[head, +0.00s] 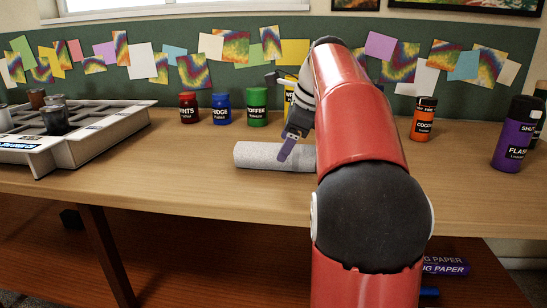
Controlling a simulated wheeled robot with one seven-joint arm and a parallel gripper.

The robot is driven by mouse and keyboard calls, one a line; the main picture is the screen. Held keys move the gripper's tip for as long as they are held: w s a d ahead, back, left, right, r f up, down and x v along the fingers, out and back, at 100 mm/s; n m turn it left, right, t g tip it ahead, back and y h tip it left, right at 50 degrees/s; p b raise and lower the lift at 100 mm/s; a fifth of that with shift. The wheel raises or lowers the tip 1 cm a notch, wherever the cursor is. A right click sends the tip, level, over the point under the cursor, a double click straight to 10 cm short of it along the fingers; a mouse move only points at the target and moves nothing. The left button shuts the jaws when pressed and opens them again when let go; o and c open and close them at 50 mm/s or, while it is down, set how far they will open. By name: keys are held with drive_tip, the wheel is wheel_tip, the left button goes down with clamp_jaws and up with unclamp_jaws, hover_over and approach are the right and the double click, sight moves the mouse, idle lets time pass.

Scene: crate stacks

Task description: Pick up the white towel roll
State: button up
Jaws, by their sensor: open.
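The white towel roll (262,156) lies on its side on the wooden table, left of my red arm. Its left end is in clear view; its right end is hidden behind my arm. My gripper (287,150) is at the roll, with one purple-grey finger showing in front of its right part. The other finger is hard to make out. The jaws are open. I cannot tell whether the finger touches the roll.
Behind the roll stand a red jar (188,108), a blue jar (221,109) and a green jar (257,107). An orange jar (423,119) and a purple bottle (516,135) stand right. A white crate (90,134) sits left. The table front is clear.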

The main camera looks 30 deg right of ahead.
drive_tip(key=x, duration=0.4)
drive_tip(key=shift+a+b, duration=0.1)
drive_tip(key=shift+b, duration=0.25)
drive_tip(key=c, duration=0.8)
drive_tip(key=shift+o, duration=0.2)
drive_tip(key=shift+r, duration=0.1)
